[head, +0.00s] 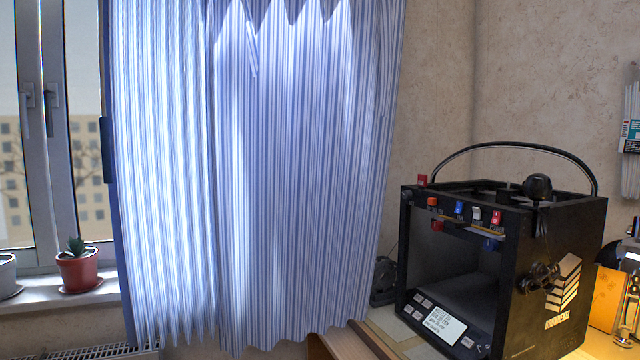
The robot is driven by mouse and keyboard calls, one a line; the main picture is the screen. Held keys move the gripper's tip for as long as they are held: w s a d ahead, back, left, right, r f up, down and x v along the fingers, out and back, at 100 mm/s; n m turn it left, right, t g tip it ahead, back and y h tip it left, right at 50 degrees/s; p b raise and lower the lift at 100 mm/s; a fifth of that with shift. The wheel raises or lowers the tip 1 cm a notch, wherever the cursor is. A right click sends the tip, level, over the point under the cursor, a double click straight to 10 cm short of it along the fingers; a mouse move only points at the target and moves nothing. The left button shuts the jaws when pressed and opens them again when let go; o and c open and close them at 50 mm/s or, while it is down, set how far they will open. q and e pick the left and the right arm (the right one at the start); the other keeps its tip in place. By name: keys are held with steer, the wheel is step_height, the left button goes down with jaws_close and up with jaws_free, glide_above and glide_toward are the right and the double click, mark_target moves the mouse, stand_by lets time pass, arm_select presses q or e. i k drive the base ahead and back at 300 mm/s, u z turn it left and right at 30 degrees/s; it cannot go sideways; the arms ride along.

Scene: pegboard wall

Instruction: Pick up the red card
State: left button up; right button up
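I cannot make out a red card in the head view. Small red pieces show on the front top edge of a black 3D printer (570,235), but they are too small to tell as a card. Neither of my grippers is in the head view.
The printer stands on a wooden desk (385,325) at the right. A striped blue curtain (290,170) hangs in the middle. At the left a potted plant (77,268) stands on the window sill (55,296). An orange object (606,298) is at the right edge.

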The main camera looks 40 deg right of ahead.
mark_target(422, 179)
steer(key=i, duration=1.05)
steer(key=z, duration=0.4)
